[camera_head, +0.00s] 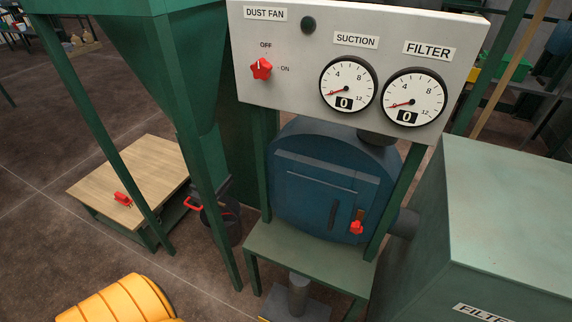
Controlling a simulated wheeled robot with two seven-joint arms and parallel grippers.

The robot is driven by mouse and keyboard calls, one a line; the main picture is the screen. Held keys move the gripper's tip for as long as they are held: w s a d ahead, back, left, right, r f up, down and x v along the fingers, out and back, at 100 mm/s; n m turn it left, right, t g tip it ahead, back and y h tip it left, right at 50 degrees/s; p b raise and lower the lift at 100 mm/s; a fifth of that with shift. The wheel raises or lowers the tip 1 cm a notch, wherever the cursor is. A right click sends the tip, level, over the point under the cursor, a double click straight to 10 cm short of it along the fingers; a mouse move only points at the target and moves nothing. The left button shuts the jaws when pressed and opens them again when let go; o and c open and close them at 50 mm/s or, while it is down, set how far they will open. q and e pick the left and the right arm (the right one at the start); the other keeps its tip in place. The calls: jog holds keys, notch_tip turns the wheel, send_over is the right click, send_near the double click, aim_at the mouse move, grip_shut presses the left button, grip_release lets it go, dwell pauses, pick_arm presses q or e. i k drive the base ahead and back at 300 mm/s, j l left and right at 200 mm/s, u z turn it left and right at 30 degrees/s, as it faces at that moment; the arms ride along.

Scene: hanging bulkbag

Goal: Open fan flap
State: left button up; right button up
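The blue rounded fan housing (312,200) stands on a green stand below the control panel. A rectangular panel with a ledge is outlined on its front. A red knob (356,228) sits at its lower right, below a small brownish strip. A dark narrow piece (332,215) lies just left of it. I cannot tell from this view which part is the flap or how far it stands open. Neither of my grippers is in view.
The grey panel (300,75) carries a red dust fan switch (261,69) pointing towards OFF, and two gauges reading 0. A green filter cabinet (510,215) stands at right. Green frame legs and a wooden-topped platform (125,175) are at left. A yellow ribbed object (115,302) is at bottom left.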

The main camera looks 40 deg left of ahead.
aim_at(330, 206)
jog(key=u, duration=0.85)
